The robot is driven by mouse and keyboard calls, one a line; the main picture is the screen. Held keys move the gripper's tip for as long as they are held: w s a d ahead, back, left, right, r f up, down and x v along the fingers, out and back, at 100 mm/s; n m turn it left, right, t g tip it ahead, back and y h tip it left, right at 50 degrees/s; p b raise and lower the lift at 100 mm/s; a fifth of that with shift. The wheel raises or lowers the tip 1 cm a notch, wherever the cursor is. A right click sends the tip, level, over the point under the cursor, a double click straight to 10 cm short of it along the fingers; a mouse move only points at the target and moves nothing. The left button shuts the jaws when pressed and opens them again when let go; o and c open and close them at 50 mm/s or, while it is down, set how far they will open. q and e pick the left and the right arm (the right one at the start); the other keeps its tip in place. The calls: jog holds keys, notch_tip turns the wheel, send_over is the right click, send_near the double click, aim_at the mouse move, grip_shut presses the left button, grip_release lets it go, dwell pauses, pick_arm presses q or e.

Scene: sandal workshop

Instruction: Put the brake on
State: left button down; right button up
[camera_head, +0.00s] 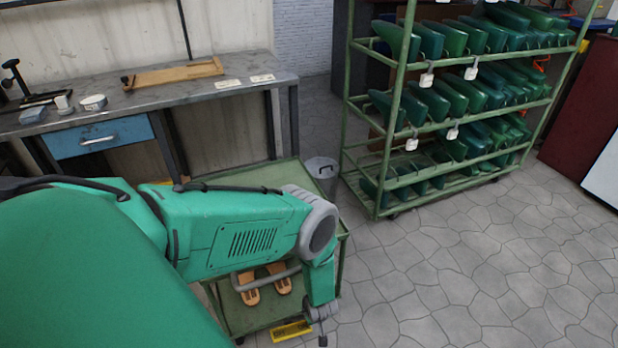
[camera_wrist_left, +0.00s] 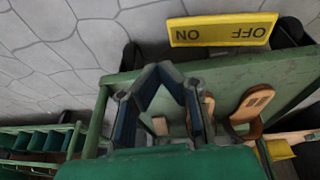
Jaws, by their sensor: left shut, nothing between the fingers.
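The brake is a yellow pedal (camera_head: 291,331) low at the near edge of a green cart (camera_head: 240,322). It also shows at the top of the left wrist view (camera_wrist_left: 222,29), with ON and OFF printed upside down. My left gripper (camera_head: 322,338) points down just right of the pedal in the head view. Its fingers (camera_wrist_left: 160,72) are shut and empty in the left wrist view, with the pedal apart from them, above and right. Whether the gripper touches the cart is unclear. My right gripper is not in view.
Wooden sandal pieces (camera_head: 249,289) lie on the cart, partly behind my left arm. A grey bin (camera_head: 322,176) stands behind it. A green rack (camera_head: 383,160) of green shoe forms is at the right. A workbench (camera_head: 190,90) is at the back left. The paved floor is clear at right.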

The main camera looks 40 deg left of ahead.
pick_arm(q)
jog(key=r, duration=0.1)
jog(key=d+r, duration=0.1)
jog(key=r, duration=0.1)
jog(key=r+p, duration=0.1)
jog(key=shift+w+d+r, duration=0.15)
jog(key=shift+w+d, duration=0.15)
jog(key=shift+w, duration=0.1)
jog(key=shift+d, duration=0.1)
jog(key=shift+r, duration=0.1)
jog(key=s+d+r+m+h+p, duration=0.1)
jog(key=s+r+m+p, duration=0.1)
jog(key=s+r+m, duration=0.2)
jog(key=s+d+r+m+g+h+p, duration=0.1)
jog(key=s+r+m, duration=0.4)
jog(key=s+r, duration=0.5)
jog(key=s+d+r+m+p, duration=0.2)
jog(key=s+r+m+p, duration=0.2)
jog(key=r, duration=1.5)
jog(key=s+m, duration=0.1)
jog(key=s, duration=0.1)
jog(key=shift+s+d+h, duration=0.2)
jog(key=shift+s+h, duration=0.2)
jog(key=shift+a, duration=0.1)
